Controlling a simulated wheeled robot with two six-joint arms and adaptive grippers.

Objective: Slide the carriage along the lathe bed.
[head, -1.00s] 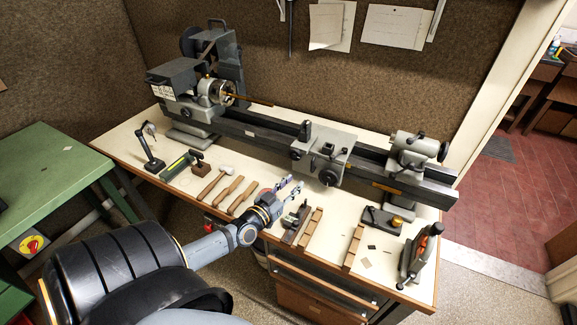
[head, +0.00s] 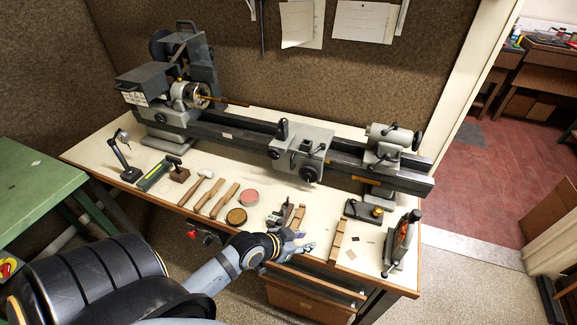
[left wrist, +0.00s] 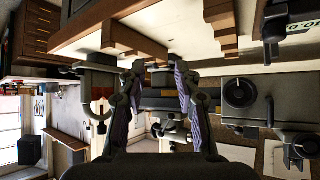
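The grey carriage (head: 302,148) sits across the dark lathe bed (head: 235,131), between the headstock (head: 188,95) and the tailstock (head: 388,148). It has a round handwheel and knob on its front and a dark upright post at its left. My left gripper (head: 302,241) is open and empty over the bench's front edge, in front of the carriage and apart from it. In the left wrist view its two fingers (left wrist: 158,85) stand apart with nothing held between them. The carriage with its round knob (left wrist: 240,92) shows there at the right. My right gripper is in neither view.
Hand tools (head: 217,195), two round tins (head: 248,197), wooden blocks (head: 338,242) and a small plane-like tool (head: 280,210) lie along the bench front. An orange-and-grey tool (head: 401,243) stands at the right corner. A green table (head: 35,185) is at left.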

